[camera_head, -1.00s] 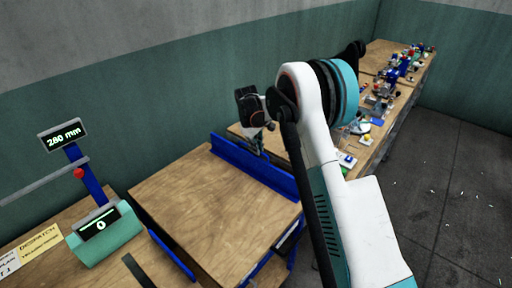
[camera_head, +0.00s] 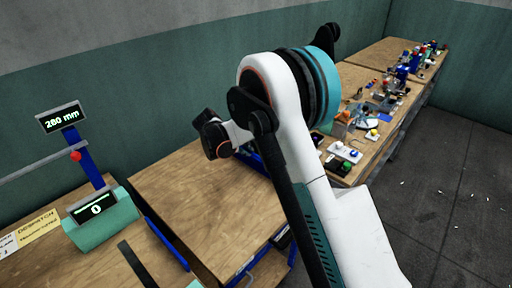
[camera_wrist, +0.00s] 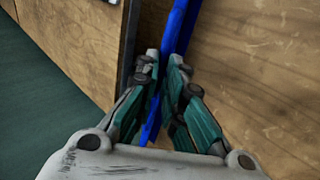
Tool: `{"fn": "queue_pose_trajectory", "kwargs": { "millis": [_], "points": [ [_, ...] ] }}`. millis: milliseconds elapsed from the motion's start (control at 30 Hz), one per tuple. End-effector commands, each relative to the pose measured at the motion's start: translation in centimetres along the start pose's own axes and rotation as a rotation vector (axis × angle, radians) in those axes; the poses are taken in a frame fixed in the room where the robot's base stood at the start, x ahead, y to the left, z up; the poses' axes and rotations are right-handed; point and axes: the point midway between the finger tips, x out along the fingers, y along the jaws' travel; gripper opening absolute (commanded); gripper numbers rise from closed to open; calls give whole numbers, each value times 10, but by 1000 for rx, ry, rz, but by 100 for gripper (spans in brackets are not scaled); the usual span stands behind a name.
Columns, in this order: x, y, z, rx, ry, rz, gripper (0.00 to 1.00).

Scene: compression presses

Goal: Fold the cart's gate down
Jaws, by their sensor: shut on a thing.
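The cart (camera_head: 195,200) has a wooden top and stands in the middle of the head view. Its blue gate shows only as a small piece (camera_head: 250,157) at the cart's far side, mostly hidden behind my arm. In the wrist view the gate (camera_wrist: 180,32) is a narrow blue strip, seen nearly edge-on. My gripper (camera_wrist: 163,70) is shut on the gate, with one finger on each side of the strip. In the head view my wrist and arm hide the fingers. I cannot tell the gate's angle exactly.
At left, a teal device (camera_head: 100,218) with a lit display and a "280 mm" screen (camera_head: 62,118) stands on a wooden bench. A long workbench (camera_head: 355,80) with several small items runs along the back right. The grey floor (camera_head: 460,190) at right is open.

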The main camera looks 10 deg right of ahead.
Motion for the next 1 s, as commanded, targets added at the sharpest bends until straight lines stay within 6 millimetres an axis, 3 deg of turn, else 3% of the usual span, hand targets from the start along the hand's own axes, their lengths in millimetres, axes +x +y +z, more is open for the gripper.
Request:
{"fn": "queue_pose_trajectory", "kwargs": {
  "millis": [33, 200, 467, 500, 633, 1000],
  "points": [
    [1, -15, -3, -5, 3, 43, 0],
    [-3, -40, -6, -3, 1, 180, 0],
    [2, -78, -5, -1, -1, 172, 0],
    [2, -79, -5, 0, -2, 172, 1],
    [1, -75, -5, 1, -3, 172, 30],
    [1, -75, -5, 1, -4, 172, 30]
  ]
}}
